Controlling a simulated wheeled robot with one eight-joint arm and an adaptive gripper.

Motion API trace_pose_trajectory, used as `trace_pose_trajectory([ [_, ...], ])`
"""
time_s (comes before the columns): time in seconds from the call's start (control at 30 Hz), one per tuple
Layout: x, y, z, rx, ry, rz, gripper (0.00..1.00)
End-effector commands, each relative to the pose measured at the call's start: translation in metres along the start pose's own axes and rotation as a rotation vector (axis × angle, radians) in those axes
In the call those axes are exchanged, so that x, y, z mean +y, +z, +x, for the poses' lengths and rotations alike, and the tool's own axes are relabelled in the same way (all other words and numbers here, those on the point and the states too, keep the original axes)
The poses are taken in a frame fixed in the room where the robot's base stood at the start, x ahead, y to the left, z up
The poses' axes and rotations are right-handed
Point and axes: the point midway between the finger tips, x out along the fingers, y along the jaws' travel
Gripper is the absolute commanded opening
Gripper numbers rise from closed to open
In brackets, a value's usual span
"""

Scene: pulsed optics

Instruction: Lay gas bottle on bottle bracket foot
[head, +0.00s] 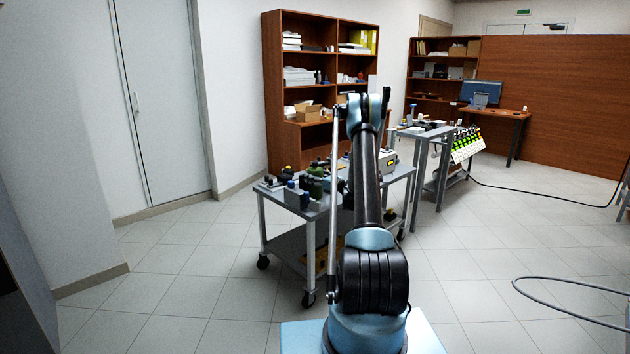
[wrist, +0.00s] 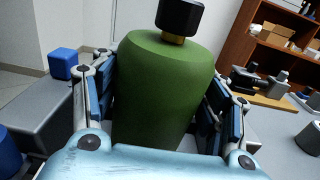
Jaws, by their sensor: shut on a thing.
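The gas bottle (wrist: 165,85) is green with a black cap and a brass neck. It stands upright, slightly tilted in the picture, in the middle of the wrist view. My gripper (wrist: 165,105) has its blue-padded fingers on both sides of the bottle and is shut on it. The bottle's lower end is hidden behind the gripper's pale blue body. In the head view a small green shape on the cart looks like the bottle, and my arm hides the gripper. I cannot make out the bottle bracket foot in either view.
A grey wheeled cart (head: 279,196) carries several small items close together. In the wrist view a blue block (wrist: 63,64) stands left of the bottle, with dark fittings (wrist: 247,78) to the right. A second table (head: 428,133) and a bookcase (head: 300,80) stand behind.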

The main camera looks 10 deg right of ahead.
Motion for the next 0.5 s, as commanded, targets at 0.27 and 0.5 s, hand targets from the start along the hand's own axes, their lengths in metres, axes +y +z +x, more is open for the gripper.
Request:
trace_pose_trajectory([
  [0.27,0.0001,-0.002,0.0,-0.001,0.0,0.001,0.2],
  [0.5,0.0002,-0.0046,0.0001,-0.001,0.0,0.001,0.2],
])
